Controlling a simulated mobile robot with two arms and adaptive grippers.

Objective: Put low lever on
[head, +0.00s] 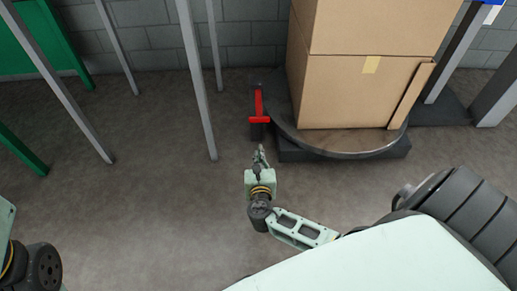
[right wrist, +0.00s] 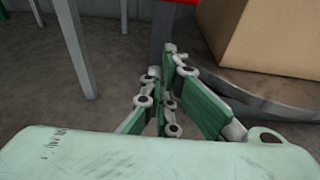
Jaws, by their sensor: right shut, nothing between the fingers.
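The low lever (head: 259,103) is a red bar on a dark post beside the left edge of a round turntable (head: 340,146). In the right wrist view a strip of its red (right wrist: 181,1) shows at the top edge, mostly cut off. My right gripper (head: 261,152) is shut and empty, below the lever in the head view and apart from it. In the right wrist view the closed fingers of the gripper (right wrist: 172,55) point towards the dark post. At the lower left of the head view only part of my left arm shows; its gripper is out of frame.
Large cardboard boxes (head: 345,88) are stacked on the turntable, right of the lever. Grey metal posts (head: 196,80) stand to its left, and green frame parts (head: 40,40) are farther left. The floor (head: 150,200) between the posts and my right arm is clear.

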